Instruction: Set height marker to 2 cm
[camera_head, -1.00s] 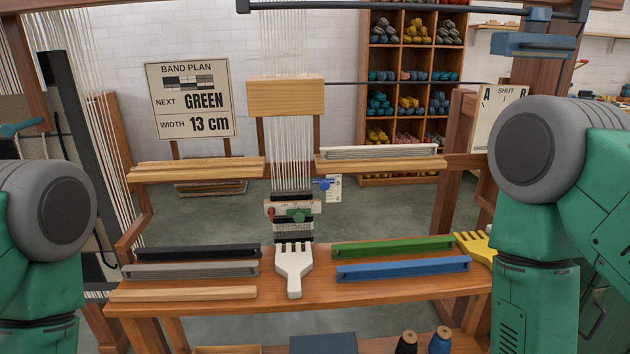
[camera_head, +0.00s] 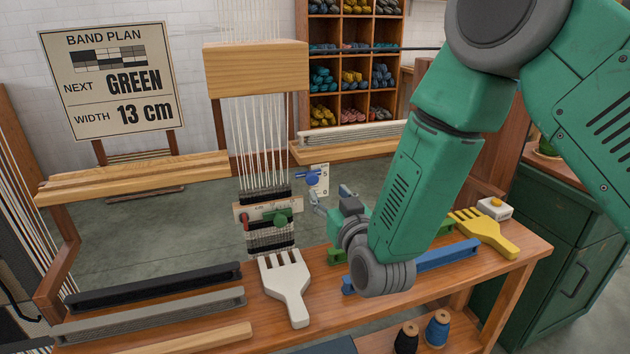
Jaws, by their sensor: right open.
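A blue marker (camera_head: 308,177) with a knob sits on a white scale card (camera_head: 323,179), right of the hanging warp threads. Some numerals show on the card; the exact reading is too small to tell. My right gripper (camera_head: 331,197) is open and empty just below and right of the blue marker, with a small gap between them in the picture. Whether it touches the card I cannot tell. My left gripper is out of view.
A width gauge with a green knob (camera_head: 281,217) crosses the woven band (camera_head: 270,239). A white comb (camera_head: 287,287), a yellow comb (camera_head: 486,233), a black shuttle (camera_head: 155,287) and a blue shuttle (camera_head: 447,256) lie on the bench. The sign (camera_head: 111,80) reads GREEN, 13 cm.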

